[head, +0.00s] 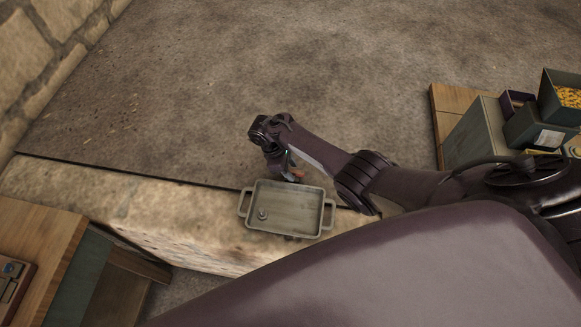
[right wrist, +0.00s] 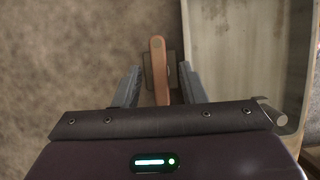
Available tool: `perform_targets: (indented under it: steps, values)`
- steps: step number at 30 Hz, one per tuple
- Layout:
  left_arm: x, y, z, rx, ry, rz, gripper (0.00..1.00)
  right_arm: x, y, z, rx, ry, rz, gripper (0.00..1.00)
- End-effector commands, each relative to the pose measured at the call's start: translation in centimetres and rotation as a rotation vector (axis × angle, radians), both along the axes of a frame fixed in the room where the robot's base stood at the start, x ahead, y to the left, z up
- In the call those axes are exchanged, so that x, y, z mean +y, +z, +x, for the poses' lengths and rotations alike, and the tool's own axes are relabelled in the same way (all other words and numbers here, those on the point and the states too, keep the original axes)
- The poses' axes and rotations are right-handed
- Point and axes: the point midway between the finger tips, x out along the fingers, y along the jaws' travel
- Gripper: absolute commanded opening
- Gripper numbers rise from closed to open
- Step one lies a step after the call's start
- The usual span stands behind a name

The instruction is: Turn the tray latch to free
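The grey metal tray (head: 290,205) with two side handles sits on a stone ledge. The tray latch, an orange-brown lever (head: 298,174), shows small at the tray's far edge, partly hidden by my right gripper (head: 289,176). In the right wrist view the latch lever (right wrist: 158,60) stands between the two fingers of my right gripper (right wrist: 158,72), on a dark square plate beside the tray wall (right wrist: 197,45). The fingers are open, with a gap on each side of the lever. My left gripper is not in view.
A small metal fastener (head: 263,214) lies in the tray. The stone ledge (head: 140,205) runs left of it. A wooden bench (head: 35,235) is at the lower left. Boxes and bins (head: 535,125) stand on a wooden surface at the right. The floor behind is clear.

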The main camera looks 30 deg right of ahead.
Motion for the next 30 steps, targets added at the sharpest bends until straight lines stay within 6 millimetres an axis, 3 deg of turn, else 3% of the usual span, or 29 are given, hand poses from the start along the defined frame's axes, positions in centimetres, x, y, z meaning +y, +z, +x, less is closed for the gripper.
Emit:
perform_targets:
  steps: [8, 21, 30]
  values:
    - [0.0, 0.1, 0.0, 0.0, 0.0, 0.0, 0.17, 0.1, 0.3, 0.1, 0.0, 0.001, 0.0, 0.37]
    - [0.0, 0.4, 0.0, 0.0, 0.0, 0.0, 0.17, 2.1, 6.2, 1.6, 0.0, 0.001, 0.001, 0.37]
    - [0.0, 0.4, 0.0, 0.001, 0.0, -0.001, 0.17, 2.4, 7.2, 1.8, 0.001, 0.001, -0.001, 0.37]
